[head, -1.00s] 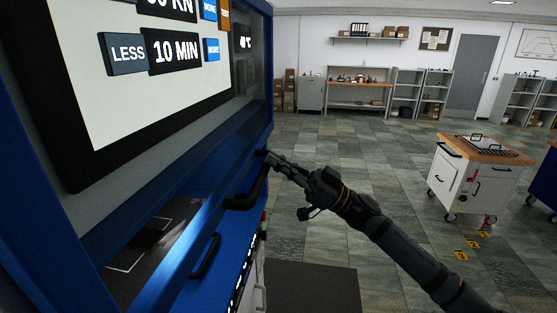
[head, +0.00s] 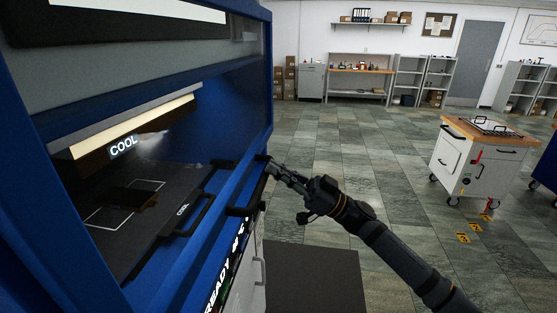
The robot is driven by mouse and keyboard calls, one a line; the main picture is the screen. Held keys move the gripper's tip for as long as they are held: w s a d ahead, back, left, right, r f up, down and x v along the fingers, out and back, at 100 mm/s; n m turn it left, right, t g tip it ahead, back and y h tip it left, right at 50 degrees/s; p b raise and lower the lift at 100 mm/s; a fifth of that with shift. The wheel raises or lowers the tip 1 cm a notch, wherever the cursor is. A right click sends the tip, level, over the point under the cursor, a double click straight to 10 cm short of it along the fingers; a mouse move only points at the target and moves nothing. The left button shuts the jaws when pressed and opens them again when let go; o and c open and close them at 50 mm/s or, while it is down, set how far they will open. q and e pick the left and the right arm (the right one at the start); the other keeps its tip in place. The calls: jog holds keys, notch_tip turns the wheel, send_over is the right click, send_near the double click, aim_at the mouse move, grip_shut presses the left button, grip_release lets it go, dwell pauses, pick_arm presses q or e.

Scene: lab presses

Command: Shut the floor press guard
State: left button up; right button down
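The blue floor press (head: 258,85) fills the left side of the head view. Its opening shows a dark platen (head: 125,215) with a white outline and a dark piece on it, below an upper block lettered COOL. The guard's black handle (head: 257,192) is low, near the lower front edge of the opening. The guard's pane is hard to make out. My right gripper (head: 270,166) reaches in from the right, with its fingers closed at the far end of this handle. My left gripper is not in view.
A second black handle (head: 194,217) sits on the platen's front. A dark floor mat (head: 315,280) lies beside the press. A white wheeled cabinet (head: 478,165) with a wooden top stands at right. Shelves and a bench line the far wall. The floor between is clear.

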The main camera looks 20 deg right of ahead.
notch_tip(320, 180, down, 12)
jog(key=b, duration=0.6)
jog(key=shift+b, duration=0.3)
jog(key=shift+d+f, duration=0.1)
jog(key=shift+f, duration=0.05)
